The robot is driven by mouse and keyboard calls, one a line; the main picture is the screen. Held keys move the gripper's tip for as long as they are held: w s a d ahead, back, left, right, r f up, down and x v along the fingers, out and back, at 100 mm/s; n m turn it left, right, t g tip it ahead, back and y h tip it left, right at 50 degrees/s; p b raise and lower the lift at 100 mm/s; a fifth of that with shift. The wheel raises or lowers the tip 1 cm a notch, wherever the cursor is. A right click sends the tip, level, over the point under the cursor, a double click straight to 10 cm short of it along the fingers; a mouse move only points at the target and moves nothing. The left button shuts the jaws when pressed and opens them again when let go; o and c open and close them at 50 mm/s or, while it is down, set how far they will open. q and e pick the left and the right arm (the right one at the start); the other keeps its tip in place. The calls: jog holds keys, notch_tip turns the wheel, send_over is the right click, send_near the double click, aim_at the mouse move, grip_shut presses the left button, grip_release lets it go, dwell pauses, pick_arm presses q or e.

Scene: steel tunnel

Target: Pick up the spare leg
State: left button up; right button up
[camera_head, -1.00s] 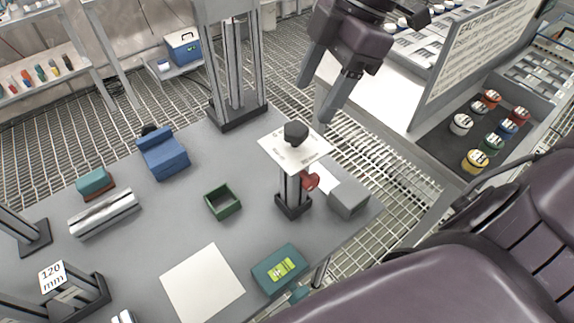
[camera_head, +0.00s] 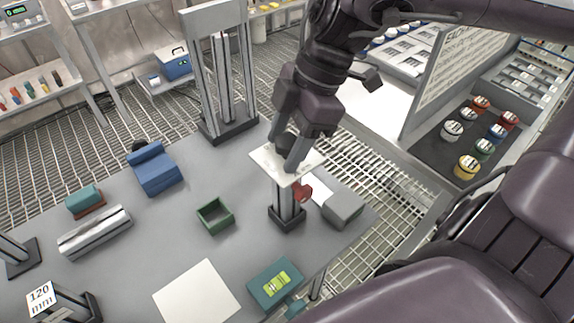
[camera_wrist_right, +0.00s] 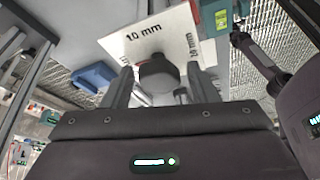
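A short post stand (camera_head: 287,204) stands near the table's right edge. A white card (camera_head: 262,156) lies across its top, and a dark rounded knob sits above the card, partly hidden by my gripper in the head view. My right gripper (camera_head: 285,152) points down at this knob with its fingers apart. In the right wrist view the knob (camera_wrist_right: 158,73) lies between the two open fingers, against the card (camera_wrist_right: 150,38) marked "10 mm"; I cannot tell whether they touch it. Which thing is the spare leg is not clear. My left gripper is not in view.
A tall frame with upright rods (camera_head: 225,90) stands at the back. A grey block (camera_head: 342,208) and a red knob (camera_head: 303,191) are close to the post. A green tray (camera_head: 214,216), blue block (camera_head: 154,167) and teal level box (camera_head: 275,285) lie on the table.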

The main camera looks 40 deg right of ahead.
grip_shut()
dwell(0.3)
